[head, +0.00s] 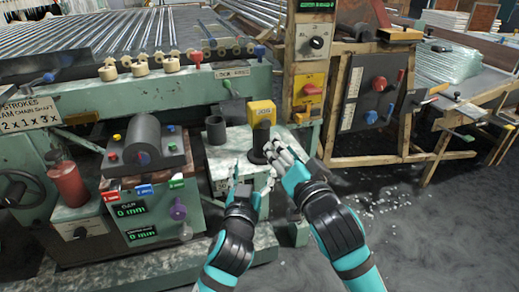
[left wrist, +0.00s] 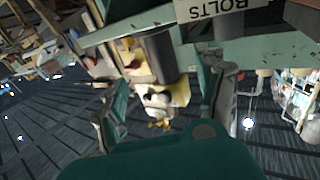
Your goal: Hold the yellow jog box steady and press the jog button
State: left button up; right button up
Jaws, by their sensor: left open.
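The yellow jog box (head: 262,112), with JOG lettering on it, stands upright on a black post (head: 258,147) at the corner of a pale green cabinet. I cannot make out its button clearly. My right gripper (head: 277,150) is just right of and below the box, its fingers close to the post. I cannot tell whether it touches or how far it is open. My left gripper (head: 252,182) is open and empty, lower and left, in front of the cabinet. In the left wrist view its fingers (left wrist: 163,112) stand apart, with a yellow surface (left wrist: 178,93) beyond them.
A dark grey cup (head: 216,130) stands left of the jog box on the cabinet. A control panel with a grey roller (head: 143,138) and coloured tags is further left. A yellow panel with a red switch (head: 310,88) is behind to the right. The floor at right has scattered shards (head: 385,195).

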aim_at(260, 149)
pick_arm(q)
jog(key=w, duration=0.4)
jog(key=w+d, duration=0.1)
jog(key=w, duration=0.3)
jog(key=w+d, duration=0.1)
jog(key=w, duration=0.3)
jog(key=shift+w, duration=0.3)
grip_shut()
pick_arm(e)
jog(key=shift+c, duration=0.4)
grip_shut()
dwell(0.8)
